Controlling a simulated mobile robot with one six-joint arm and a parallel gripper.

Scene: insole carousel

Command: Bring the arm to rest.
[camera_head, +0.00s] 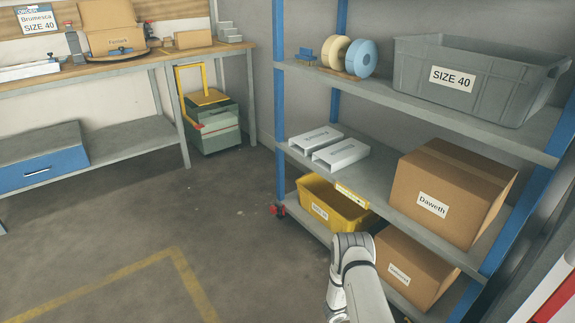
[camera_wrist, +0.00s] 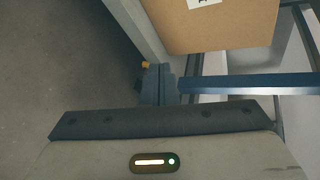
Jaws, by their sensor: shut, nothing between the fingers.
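My gripper (camera_wrist: 157,75) shows in the wrist view, its dark fingers together near the middle with nothing between them. Its pale body with a small light fills the bottom of that view. In the head view my white arm rises from the bottom edge, bent at a rounded joint, in front of the shelf rack's lower right part. My gripper cannot be made out in the head view. In the wrist view a cardboard box (camera_wrist: 222,25) on a shelf is beyond the fingers; I cannot tell how far.
The shelf rack (camera_head: 281,140) holds a grey SIZE 40 bin (camera_head: 480,100), a Daweth box (camera_head: 430,185), white trays (camera_head: 345,153) and a yellow bin (camera_head: 325,215). A workbench (camera_head: 110,70) stands back left. The floor (camera_head: 120,225) left of the rack is clear.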

